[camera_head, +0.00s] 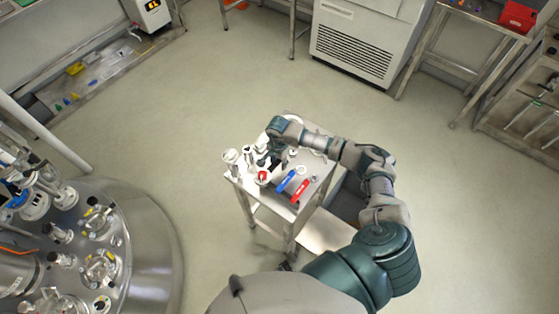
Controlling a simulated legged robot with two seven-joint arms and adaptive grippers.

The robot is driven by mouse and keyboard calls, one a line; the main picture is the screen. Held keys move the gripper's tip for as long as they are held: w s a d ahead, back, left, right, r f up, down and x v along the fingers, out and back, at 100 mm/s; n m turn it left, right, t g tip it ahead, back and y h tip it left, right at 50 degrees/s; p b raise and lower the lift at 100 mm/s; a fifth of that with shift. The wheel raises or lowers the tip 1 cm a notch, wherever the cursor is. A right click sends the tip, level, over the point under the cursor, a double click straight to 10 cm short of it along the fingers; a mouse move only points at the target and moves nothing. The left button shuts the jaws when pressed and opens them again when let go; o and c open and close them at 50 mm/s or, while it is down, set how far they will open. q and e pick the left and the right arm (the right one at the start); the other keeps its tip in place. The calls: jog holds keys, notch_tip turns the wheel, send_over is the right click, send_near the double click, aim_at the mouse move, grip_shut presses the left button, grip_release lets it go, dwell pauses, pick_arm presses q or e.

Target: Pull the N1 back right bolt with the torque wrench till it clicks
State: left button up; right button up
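The steel reactor lid (152,240) with several flanged nozzles fills the lower left of the head view. I cannot tell which nozzle is N1, and its back right bolt is too small to make out. My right arm reaches from the bottom over a small steel cart. My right gripper (267,160) points down over the cart top, among small fittings. Its fingers are too small and dark to tell whether they are open or shut. A blue-handled tool (287,180) and a red-handled tool (299,191) lie on the cart. I cannot identify the torque wrench. My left gripper is out of view.
The steel cart (312,199) stands right of the reactor with clear floor (190,130) between and behind. A white cabinet (352,52) stands at the back. Steel benches line the right, one with a red box (518,16). A pale pole (45,135) slants at the left.

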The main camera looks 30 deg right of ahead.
jog(key=shift+a+r, duration=0.1)
jog(key=shift+a, duration=0.2)
jog(key=c, duration=0.4)
jog(key=shift+a+r, duration=0.1)
jog(key=shift+a, duration=0.35)
grip_shut()
jog(key=shift+w+r, duration=0.1)
jog(key=shift+d+r, duration=0.1)
jog(key=shift+r, duration=0.1)
jog(key=r+p, duration=0.1)
jog(key=r, duration=0.1)
jog(key=r+p, duration=0.1)
jog(key=r, duration=0.1)
jog(key=d+r+p, duration=0.1)
jog(key=p, duration=0.1)
jog(key=shift+r, duration=0.4)
jog(key=shift+a+r, duration=0.15)
jog(key=shift+r, duration=0.15)
jog(key=shift+a, duration=0.35)
jog(key=shift+d+f, duration=0.1)
jog(key=shift+d, duration=0.3)
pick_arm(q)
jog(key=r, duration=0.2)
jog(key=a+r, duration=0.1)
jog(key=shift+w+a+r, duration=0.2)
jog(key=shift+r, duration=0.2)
pick_arm(e)
jog(key=shift+a, duration=0.1)
